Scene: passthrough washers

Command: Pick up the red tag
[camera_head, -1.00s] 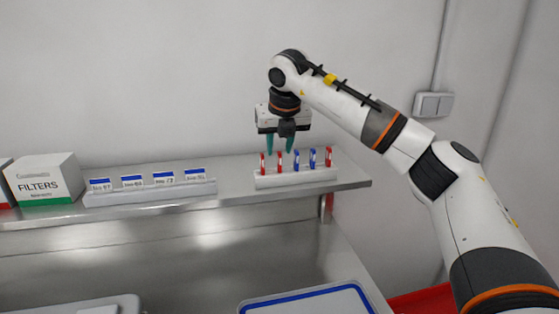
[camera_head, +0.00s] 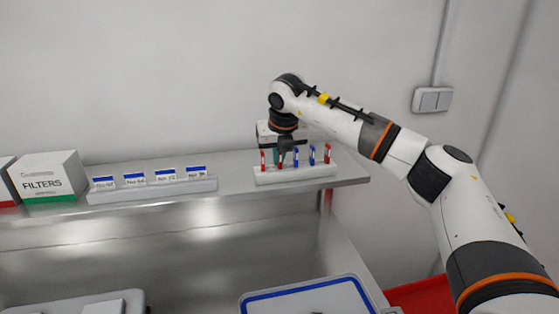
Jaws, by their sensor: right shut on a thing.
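A white rack (camera_head: 297,175) on the shelf holds a row of upright red and blue tags. A red tag (camera_head: 263,160) stands at its left end and another red tag (camera_head: 327,154) at its right end. Two blue tags (camera_head: 311,156) stand between. My right gripper (camera_head: 279,157) points down over the rack's left half, shut on the second red tag (camera_head: 280,161) from the left, which still stands in the rack. The fingers are small and partly hide that tag. My left gripper is not in view.
A label holder (camera_head: 150,190) with several white and blue cards lies left of the rack. A FILTERS box (camera_head: 45,180) stands farther left. The shelf (camera_head: 240,185) ends just right of the rack. A blue-rimmed tray (camera_head: 300,290) lies below, with a red bin (camera_head: 420,300) beside it.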

